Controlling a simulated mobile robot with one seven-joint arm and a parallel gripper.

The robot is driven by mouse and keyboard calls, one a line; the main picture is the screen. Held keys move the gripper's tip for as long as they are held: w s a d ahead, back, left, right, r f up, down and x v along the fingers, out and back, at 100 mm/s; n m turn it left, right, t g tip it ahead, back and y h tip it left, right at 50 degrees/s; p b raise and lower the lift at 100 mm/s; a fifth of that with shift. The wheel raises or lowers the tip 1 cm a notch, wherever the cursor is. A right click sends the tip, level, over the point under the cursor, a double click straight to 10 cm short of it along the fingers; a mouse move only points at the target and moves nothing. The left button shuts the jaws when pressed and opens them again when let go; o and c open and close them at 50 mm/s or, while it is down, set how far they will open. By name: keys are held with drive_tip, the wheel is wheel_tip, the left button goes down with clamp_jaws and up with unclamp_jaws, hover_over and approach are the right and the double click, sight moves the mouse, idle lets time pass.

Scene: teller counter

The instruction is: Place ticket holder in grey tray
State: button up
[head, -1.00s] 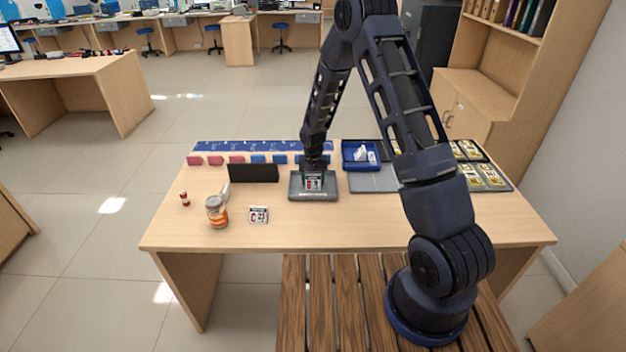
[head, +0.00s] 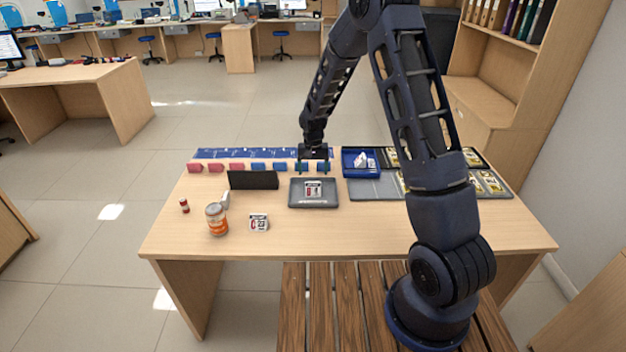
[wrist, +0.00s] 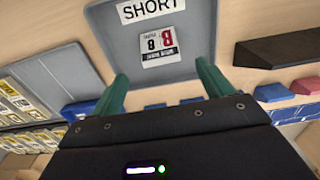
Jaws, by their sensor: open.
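The grey tray (head: 296,202) sits in the middle of the table and has a white label reading SHORT, seen in the wrist view. A small white, black and red ticket holder (head: 313,188) lies inside the tray. It also shows in the wrist view (wrist: 158,45), clear of the tray's walls. My gripper (head: 312,168) is open and empty at the tray's far edge. In the wrist view its two green fingers (wrist: 162,70) are apart, with the ticket holder beyond their tips and not touching them.
A second, similar ticket holder (head: 259,222) lies on the table beside an orange-labelled jar (head: 216,219). A small red-capped bottle (head: 184,205) stands farther left. A black block (head: 253,180) is left of the tray, a blue bin (head: 347,171) to its right.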

drive_tip(key=s+d+r+t, duration=0.1)
drive_tip(key=s+d+r, duration=0.35)
drive_tip(key=r, duration=0.45)
drive_tip(key=s+d+r, duration=0.3)
drive_tip(key=d+r, duration=0.3)
drive_tip(key=r, duration=0.2)
drive_tip(key=s+d+r+t, duration=0.1)
drive_tip(key=s+d+r, duration=0.3)
drive_tip(key=r, duration=0.5)
drive_tip(key=s+d+r+t, duration=0.1)
drive_tip(key=s+d+r, duration=0.1)
drive_tip(key=s+d, duration=0.2)
drive_tip(key=s+d+r, duration=0.3)
drive_tip(key=s+d, duration=0.1)
drive_tip(key=s, duration=0.7)
drive_tip(key=s+d+r+t, duration=0.1)
drive_tip(key=s+d+r, duration=0.2)
drive_tip(key=s, duration=0.4)
drive_tip(key=shift+s+d+r+t, duration=0.2)
drive_tip(key=shift+d+t, duration=0.1)
drive_tip(key=shift+d, duration=0.45)
